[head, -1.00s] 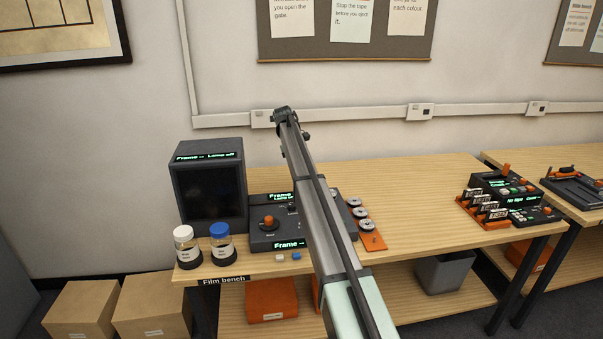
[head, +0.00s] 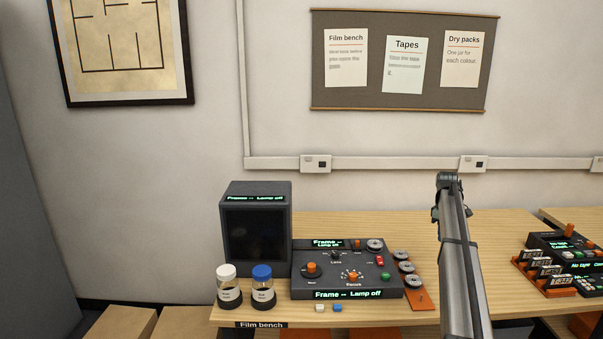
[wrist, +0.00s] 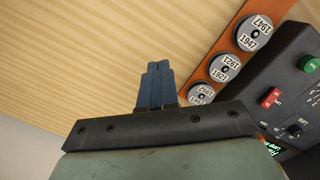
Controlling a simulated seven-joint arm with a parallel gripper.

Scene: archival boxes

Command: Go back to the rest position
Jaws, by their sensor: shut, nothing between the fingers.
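My gripper (wrist: 156,85) shows in the wrist view with its blue fingers shut together and nothing between them. It is over the bare wooden top of the film bench (head: 400,228), beside the orange rack of film reels (wrist: 224,68). In the head view my arm reaches up from the lower right over the bench, and the gripper fingers cannot be made out there.
A dark film console (head: 335,275) stands left of my arm, with a monitor (head: 255,230) behind it. A white-capped jar (head: 229,290) and a blue-capped jar (head: 263,290) stand at the front left. Tape equipment (head: 560,262) is to the right. Bare wood lies behind the reels.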

